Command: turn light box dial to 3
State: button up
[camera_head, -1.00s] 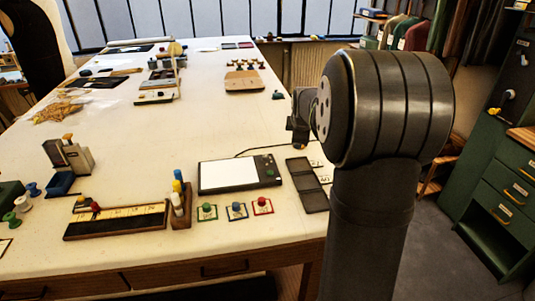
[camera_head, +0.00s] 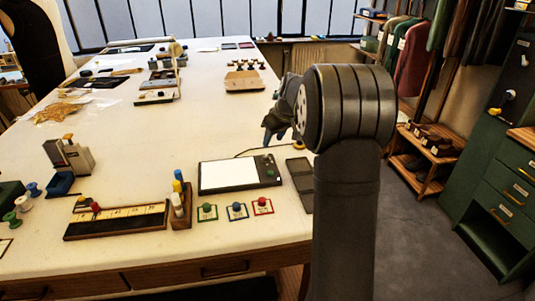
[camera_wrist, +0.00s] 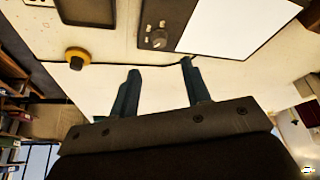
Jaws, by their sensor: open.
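The light box (camera_head: 228,175) lies flat on the table, a white panel in a dark frame. Its dial strip is on the right end in the head view. In the wrist view the light box (camera_wrist: 222,28) is upper right, with the round dial (camera_wrist: 157,39) on its dark strip; I cannot read the dial's setting. My gripper (camera_wrist: 160,66) is open and empty, its two dark fingers apart. It is in the air, clear of the dial. In the head view my gripper (camera_head: 277,128) is beyond the light box, partly hidden by my arm.
A yellow-and-black knob (camera_wrist: 77,57) stands left in the wrist view. A dark tray (camera_head: 300,178) lies right of the light box. Several coloured buttons on cards (camera_head: 237,210) and a wooden peg holder (camera_head: 180,207) are in front. A cable runs behind the light box.

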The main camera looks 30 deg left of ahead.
aim_at(266, 156)
jog(key=x, duration=0.9)
grip_shut()
